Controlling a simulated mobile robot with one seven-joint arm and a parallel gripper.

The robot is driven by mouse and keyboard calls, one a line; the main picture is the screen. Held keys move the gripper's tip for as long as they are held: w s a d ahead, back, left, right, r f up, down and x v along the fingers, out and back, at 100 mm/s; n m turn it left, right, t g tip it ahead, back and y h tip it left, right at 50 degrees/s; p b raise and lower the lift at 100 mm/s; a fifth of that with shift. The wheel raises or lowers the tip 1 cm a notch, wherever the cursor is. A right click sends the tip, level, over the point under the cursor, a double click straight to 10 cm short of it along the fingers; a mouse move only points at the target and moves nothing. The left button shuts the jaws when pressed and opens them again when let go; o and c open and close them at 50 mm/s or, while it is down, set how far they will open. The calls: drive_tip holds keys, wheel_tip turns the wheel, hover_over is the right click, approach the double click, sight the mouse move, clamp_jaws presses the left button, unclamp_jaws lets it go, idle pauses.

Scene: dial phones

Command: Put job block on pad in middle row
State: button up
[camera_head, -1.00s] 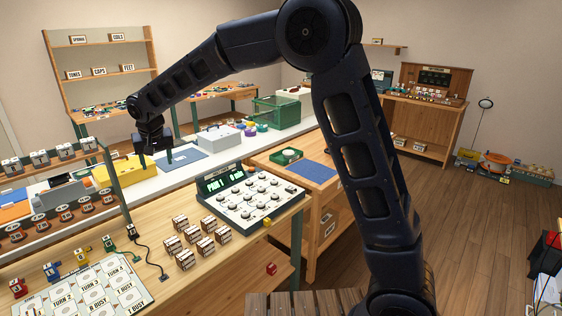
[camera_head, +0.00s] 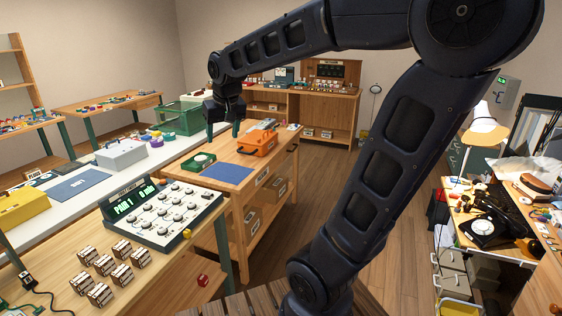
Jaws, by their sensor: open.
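Several small wooden blocks with pale labelled faces (camera_head: 122,250) stand in a loose cluster on the front wooden bench, at the lower left of the head view. Their print is too small to read, so I cannot tell which is the job block. The board of printed pads is out of view, apart from perhaps a sliver at the lower left corner.
The wooden cart carries a blue mat (camera_head: 228,173), a green tray (camera_head: 198,161) and an orange toolbox (camera_head: 257,142). A cluttered desk with a lamp (camera_head: 484,130) is at the right.

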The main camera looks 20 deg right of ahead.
drive_tip(key=s+d+f+m+h, duration=0.1)
drive_tip(key=s+d+f, duration=0.4)
drive_tip(key=s+d, duration=0.7)
drive_tip(key=shift+s+d+f+m+t, duration=0.2)
drive_tip(key=shift+s+d+m+t, duration=0.15)
drive_tip(key=shift+s, duration=0.8)
